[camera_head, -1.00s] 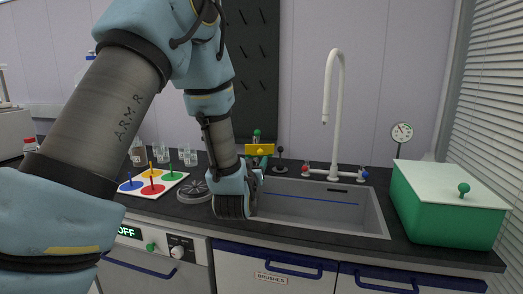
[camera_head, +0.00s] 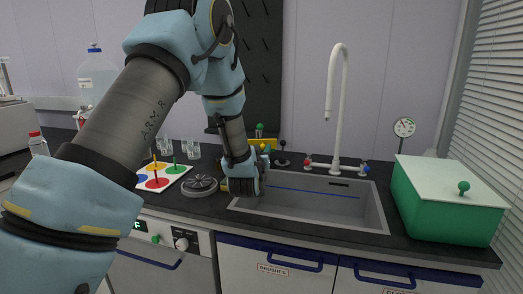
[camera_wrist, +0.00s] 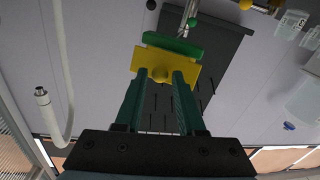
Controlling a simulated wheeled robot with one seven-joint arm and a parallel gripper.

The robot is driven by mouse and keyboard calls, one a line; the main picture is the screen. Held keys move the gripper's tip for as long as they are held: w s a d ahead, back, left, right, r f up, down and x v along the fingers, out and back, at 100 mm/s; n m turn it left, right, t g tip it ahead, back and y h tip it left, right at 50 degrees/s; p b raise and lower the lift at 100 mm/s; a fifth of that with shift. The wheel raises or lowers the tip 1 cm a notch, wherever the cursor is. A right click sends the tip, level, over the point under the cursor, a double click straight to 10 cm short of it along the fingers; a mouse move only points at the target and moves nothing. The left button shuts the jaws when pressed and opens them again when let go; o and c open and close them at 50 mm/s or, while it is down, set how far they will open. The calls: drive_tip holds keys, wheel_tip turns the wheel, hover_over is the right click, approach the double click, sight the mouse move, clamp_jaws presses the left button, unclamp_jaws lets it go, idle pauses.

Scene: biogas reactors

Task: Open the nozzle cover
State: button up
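A yellow plate with a small round yellow knob (camera_wrist: 158,75), likely the nozzle cover, shows in the wrist view. A green bar (camera_wrist: 172,47) lies just beyond it. My gripper (camera_wrist: 161,80) has two teal fingers, spread apart, with their tips close to the plate on either side of the knob. I cannot tell whether they touch it. In the head view the yellow plate (camera_head: 272,143) is mostly hidden behind my arm, at the sink's back left, below a green knob (camera_head: 259,128). My fingers are hidden there.
A white tap (camera_head: 340,110) stands behind the sink (camera_head: 310,207). A green box with a pale lid (camera_head: 445,205) is on the right. A gauge (camera_head: 404,128) stands behind the box.

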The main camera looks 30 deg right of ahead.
clamp_jaws()
drive_tip(key=shift+w+r+g+y+p, duration=0.2)
drive_tip(key=shift+r+g+y+p, duration=0.3)
drive_tip(key=shift+r+p, duration=0.4)
drive_tip(key=shift+w+d+r+n+g+y+p, duration=0.1)
drive_tip(key=shift+w+r+n+g+y+p, duration=0.1)
drive_tip(key=shift+g+p, duration=0.3)
drive_tip(key=shift+w+d+r+n+g+y+p, duration=0.1)
drive_tip(key=shift+g+y+p, duration=0.1)
drive_tip(key=shift+g+p, duration=0.25)
drive_tip(key=shift+f+g, duration=0.1)
drive_tip(key=shift+g, duration=0.15)
drive_tip(key=shift+o, duration=1.7)
unclamp_jaws()
